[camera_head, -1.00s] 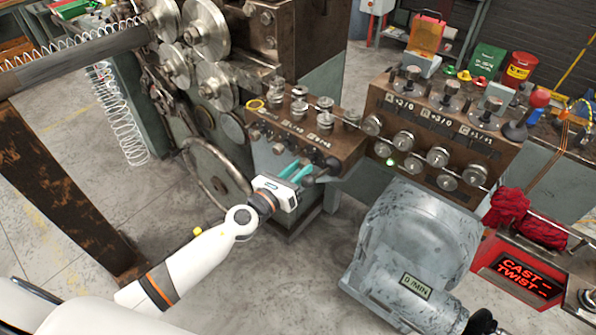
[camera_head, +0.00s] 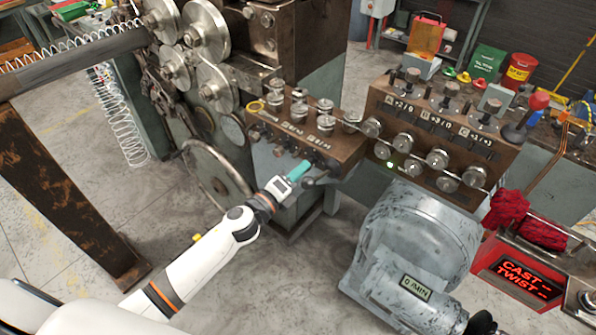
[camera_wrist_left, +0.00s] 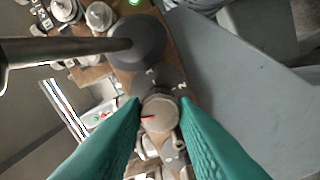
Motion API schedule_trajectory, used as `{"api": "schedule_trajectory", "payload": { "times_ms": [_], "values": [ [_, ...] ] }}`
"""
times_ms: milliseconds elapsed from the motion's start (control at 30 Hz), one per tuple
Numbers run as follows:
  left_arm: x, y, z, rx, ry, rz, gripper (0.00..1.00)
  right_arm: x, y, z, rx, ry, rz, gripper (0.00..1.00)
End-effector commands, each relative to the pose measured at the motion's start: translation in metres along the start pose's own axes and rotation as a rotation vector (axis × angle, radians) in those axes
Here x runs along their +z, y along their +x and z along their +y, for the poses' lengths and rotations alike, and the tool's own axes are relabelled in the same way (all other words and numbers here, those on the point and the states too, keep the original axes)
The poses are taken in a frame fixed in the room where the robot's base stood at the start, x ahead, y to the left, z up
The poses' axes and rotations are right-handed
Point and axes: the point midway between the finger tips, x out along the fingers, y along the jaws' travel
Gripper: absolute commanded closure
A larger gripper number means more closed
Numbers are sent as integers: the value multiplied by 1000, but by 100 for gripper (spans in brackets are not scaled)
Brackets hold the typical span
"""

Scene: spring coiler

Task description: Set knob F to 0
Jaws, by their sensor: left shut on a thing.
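My left gripper (camera_head: 302,167) reaches up to the front of the brown roller block (camera_head: 340,152) left of centre. Its teal fingers are shut on a small round pale knob (camera_wrist_left: 160,112). The knob's face carries a red pointer mark, which points left in the wrist view. This knob sits at the right end of the row of dark knobs, below the rightmost label; the label is too small to read surely as F. In the head view the fingers hide the knob. My right gripper is not in view.
A grey motor housing (camera_head: 415,240) stands to the right. A handwheel (camera_head: 215,180) is to the left.

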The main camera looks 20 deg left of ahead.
Motion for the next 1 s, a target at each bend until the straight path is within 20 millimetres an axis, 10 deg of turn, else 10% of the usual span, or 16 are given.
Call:
{"api": "schedule_trajectory", "payload": {
  "times_ms": [1000],
  "values": [
    [-1,0,0,0,-248,1,96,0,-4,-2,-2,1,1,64]
  ]
}}
